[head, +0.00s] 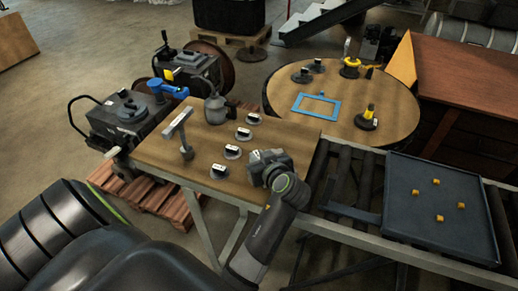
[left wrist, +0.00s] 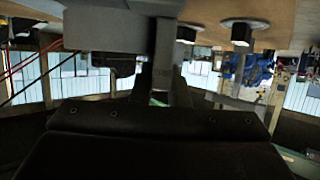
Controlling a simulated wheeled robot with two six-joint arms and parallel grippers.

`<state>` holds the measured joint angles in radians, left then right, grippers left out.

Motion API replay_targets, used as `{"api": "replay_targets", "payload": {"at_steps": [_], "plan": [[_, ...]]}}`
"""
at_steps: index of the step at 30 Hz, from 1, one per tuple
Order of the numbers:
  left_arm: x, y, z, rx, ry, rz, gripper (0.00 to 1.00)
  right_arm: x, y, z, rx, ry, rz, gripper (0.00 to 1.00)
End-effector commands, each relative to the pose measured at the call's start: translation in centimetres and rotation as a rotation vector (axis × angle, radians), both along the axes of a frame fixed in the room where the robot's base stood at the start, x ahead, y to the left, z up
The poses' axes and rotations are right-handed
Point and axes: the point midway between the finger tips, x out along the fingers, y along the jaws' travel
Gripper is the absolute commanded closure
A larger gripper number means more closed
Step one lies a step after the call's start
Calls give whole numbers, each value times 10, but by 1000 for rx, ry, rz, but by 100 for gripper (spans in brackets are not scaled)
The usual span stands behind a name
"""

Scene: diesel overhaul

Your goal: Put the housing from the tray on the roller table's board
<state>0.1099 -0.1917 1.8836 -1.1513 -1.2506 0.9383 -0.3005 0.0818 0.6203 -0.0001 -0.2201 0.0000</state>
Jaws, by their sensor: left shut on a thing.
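My left gripper (head: 268,172) is at the right front edge of the wooden board (head: 205,146) on the roller table. It is shut on a dark grey, blocky thing, which I take to be the housing (head: 262,160); the gripper hides part of it. The thing is at or just above the board; I cannot tell whether it touches. In the left wrist view, a grey block (left wrist: 120,25) fills the top middle, close to the fingers. The dark tray (head: 425,225) at the right holds several small yellow blocks and no housing. My right gripper is not in view.
Several black-and-white pegs on round bases (head: 232,152) stand on the board, with a grey T-shaped stand (head: 183,136) and a grey pot-like part (head: 215,106). Bare rollers (head: 350,180) lie between board and tray. A round table (head: 390,100) with a blue frame (head: 316,106) stands behind.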

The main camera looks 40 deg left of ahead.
Motion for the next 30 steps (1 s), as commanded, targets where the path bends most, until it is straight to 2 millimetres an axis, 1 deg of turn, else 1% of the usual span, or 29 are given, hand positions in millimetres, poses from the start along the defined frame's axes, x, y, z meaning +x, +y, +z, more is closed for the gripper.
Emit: {"api": "replay_targets", "payload": {"at_steps": [1,10,11,15,16,24,30], "plan": [[1,0,3,4,-10,0,100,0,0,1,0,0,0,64],[1,0,1,4,-12,-1,100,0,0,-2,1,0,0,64],[0,0,-3,0,-2,0,84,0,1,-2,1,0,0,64],[0,0,-2,0,-2,0,66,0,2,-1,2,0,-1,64],[0,0,-2,0,-2,0,64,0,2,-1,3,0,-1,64],[0,0,-2,0,-2,0,64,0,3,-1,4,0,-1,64],[2,0,4,0,-2,-4,64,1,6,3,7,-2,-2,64]]}}
